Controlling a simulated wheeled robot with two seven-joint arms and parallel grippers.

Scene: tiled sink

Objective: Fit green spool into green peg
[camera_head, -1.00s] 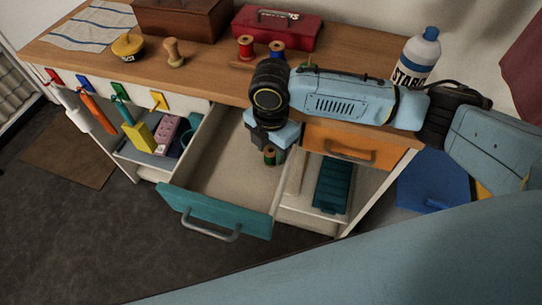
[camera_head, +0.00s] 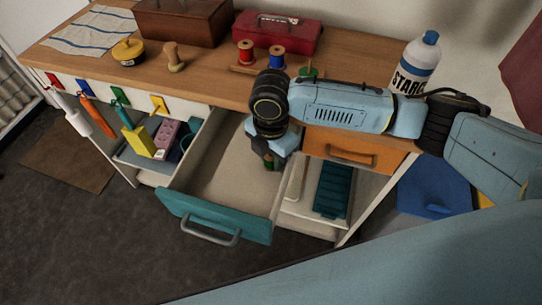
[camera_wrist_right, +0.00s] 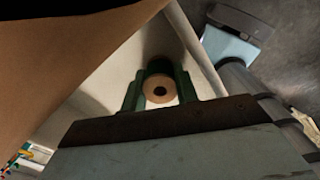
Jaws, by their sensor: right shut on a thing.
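The green spool (camera_head: 268,163) is inside the open teal-fronted drawer, between the fingers of my right gripper (camera_head: 268,155). In the right wrist view the spool's pale wooden end with a dark central hole (camera_wrist_right: 159,89) faces the camera. My right gripper's fingers (camera_wrist_right: 160,92) are shut on its sides. Whether the spool still touches the drawer floor cannot be told. The green peg (camera_head: 308,72) stands empty on a wooden rack on the countertop, partly hidden behind my right arm. My left gripper is not in view.
A red spool (camera_head: 245,52) and a blue spool (camera_head: 277,56) stand on the same rack. A red toolbox (camera_head: 275,33) is behind it, and a white bottle (camera_head: 414,65) stands right. Drawer walls surround my gripper; an orange drawer front (camera_head: 352,147) is alongside.

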